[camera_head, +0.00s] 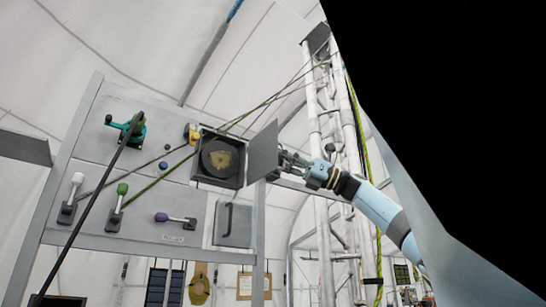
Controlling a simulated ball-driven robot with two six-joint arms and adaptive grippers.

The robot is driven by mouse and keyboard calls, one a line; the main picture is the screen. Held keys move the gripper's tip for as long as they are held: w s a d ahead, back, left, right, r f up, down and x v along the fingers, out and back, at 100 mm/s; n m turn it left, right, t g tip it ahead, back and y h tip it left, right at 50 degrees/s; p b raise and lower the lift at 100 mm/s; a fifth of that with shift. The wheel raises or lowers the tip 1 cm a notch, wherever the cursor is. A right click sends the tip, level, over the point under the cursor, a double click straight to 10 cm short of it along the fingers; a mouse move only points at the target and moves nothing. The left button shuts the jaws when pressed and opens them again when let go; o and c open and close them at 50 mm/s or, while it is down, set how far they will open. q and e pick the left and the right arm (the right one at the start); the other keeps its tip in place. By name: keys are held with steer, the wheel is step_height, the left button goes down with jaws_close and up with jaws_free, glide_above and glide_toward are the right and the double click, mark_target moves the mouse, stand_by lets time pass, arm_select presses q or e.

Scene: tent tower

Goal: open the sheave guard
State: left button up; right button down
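The sheave guard, a flat grey plate (263,153), stands swung out at an angle on the right side of a dark square housing (205,180). The housing's front is uncovered, and a tan and dark round sheave (221,158) shows inside it. My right gripper (284,161) is at the right edge of the plate, on the side away from the housing. Its fingertips are close to the plate or touching it; I cannot tell which. The finger gap is too small to read. My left gripper is not in view.
The grey panel (100,150) carries a green crank (130,130), levers with white (77,179), green (122,188) and purple (161,217) knobs, and a lower door with a handle (235,220). Ropes cross the panel. A white lattice tower (322,200) stands behind my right arm.

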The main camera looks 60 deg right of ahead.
steer(key=c, duration=1.7)
jaws_free()
steer(key=shift+s, duration=0.1)
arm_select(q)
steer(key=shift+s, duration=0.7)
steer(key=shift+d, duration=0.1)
arm_select(e)
steer(key=shift+s+r, duration=0.1)
